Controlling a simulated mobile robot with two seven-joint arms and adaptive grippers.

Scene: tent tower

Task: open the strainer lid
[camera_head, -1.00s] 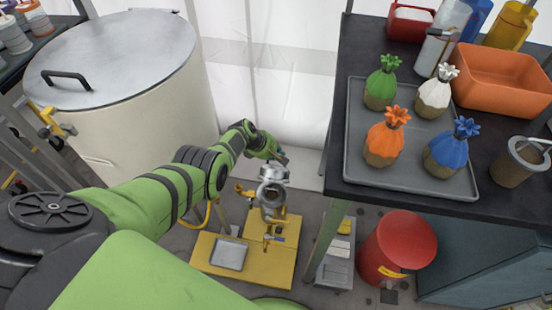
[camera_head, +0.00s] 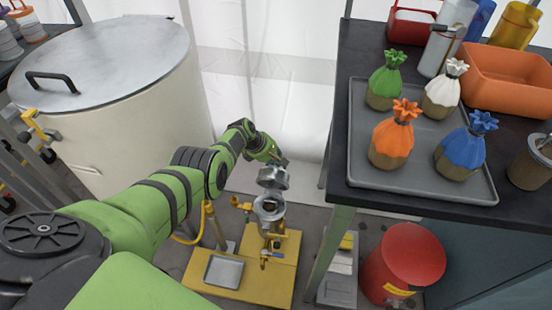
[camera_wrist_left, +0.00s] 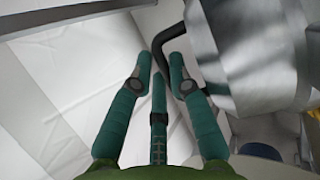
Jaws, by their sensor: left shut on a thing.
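The metal strainer (camera_head: 268,208) stands on a yellow base, and its round mouth shows open from above. Its silver lid (camera_head: 273,178) is tilted up on the far side of the mouth. In the left wrist view the lid (camera_wrist_left: 255,60) is a large grey metal shape at the right, with a dark bent handle (camera_wrist_left: 170,36) beside it. My left gripper (camera_wrist_left: 162,72) has its green fingers closed around this handle. In the head view the gripper (camera_head: 277,160) is small and partly hidden behind the wrist and lid. My right gripper is not in view.
A large lidded vat (camera_head: 120,120) stands at the left, near my arm. At the right is a dark table with a grey tray (camera_head: 420,185) of several tied pouches and an orange bin (camera_head: 505,80). A red drum (camera_head: 405,262) stands below. A small metal tray (camera_head: 223,271) lies on the yellow base.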

